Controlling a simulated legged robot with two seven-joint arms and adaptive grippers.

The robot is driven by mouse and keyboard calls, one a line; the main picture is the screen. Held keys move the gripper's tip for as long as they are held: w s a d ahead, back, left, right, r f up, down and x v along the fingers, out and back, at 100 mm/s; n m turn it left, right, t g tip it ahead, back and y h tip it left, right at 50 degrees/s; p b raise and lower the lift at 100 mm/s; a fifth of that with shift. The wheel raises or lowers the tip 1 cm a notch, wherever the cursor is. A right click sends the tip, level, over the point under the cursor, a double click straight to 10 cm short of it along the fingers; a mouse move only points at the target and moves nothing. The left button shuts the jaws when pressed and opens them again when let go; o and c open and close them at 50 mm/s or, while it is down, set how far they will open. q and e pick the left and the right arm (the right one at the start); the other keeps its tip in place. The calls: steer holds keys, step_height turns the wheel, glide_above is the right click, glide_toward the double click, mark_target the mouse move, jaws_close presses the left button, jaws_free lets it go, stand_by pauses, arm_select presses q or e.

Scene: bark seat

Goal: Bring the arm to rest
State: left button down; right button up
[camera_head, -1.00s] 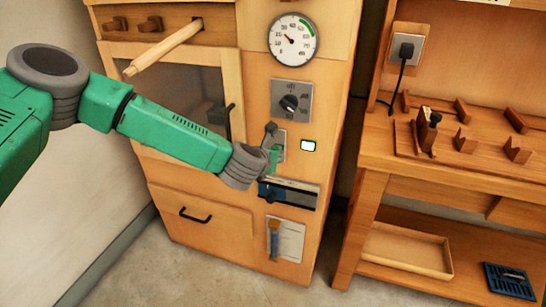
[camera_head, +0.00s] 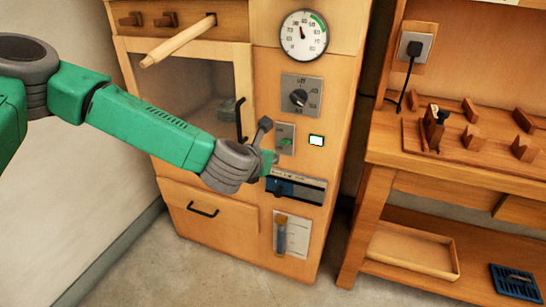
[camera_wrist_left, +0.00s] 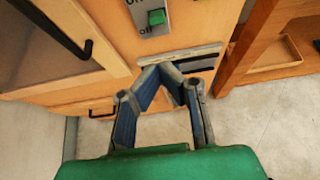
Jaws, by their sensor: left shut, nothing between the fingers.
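My left arm comes in from the left in the head view. Its gripper (camera_head: 275,160) is in front of the wooden cabinet's control panel, largely hidden by the wrist. In the left wrist view the gripper (camera_wrist_left: 166,70) has its two blue-padded fingers converging, shut and empty. The fingertips overlap the cabinet front below the switch plate in the picture; I cannot tell the gap to it. A green on/off switch (camera_wrist_left: 157,17) sits above the fingers. The switch plate (camera_head: 286,137) also shows in the head view. My right gripper is out of view.
The cabinet has a gauge (camera_head: 303,36), a knob (camera_head: 299,97), a black door handle (camera_head: 241,119), a projecting wooden rod (camera_head: 178,41) and a drawer handle (camera_head: 203,209). A wooden bench (camera_head: 480,167) stands at the right with a tray (camera_head: 412,249) below. Bare floor lies in front.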

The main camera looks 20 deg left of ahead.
arm_select(q)
steer(key=shift+d+r, duration=0.1)
steer(key=shift+d, duration=0.15)
steer(key=shift+s, duration=0.1)
steer(key=s+d+f+m+g+h, duration=0.1)
steer(key=s+d+f+m+g, duration=0.15)
steer(key=s+f+m, duration=0.7)
steer(key=s+d+f+m+g+h, duration=0.1)
steer(key=s+d+f+m+g, duration=0.15)
steer(key=s+f+m, duration=0.75)
steer(key=s+a+f+m+g+y, duration=0.1)
steer(key=s+a+f+m+g, duration=0.1)
steer(key=s+a+m, duration=0.4)
steer(key=s+a+f+m+g+y, duration=0.1)
steer(key=s+a+m+g, duration=0.3)
steer(key=s+m, duration=0.6)
steer(key=s+a+f, duration=0.1)
steer(key=s+a, duration=0.1)
steer(key=s, duration=0.1)
steer(key=shift+a+m+p, duration=0.35)
steer(key=shift+p, duration=0.05)
steer(key=shift+s+r, duration=0.1)
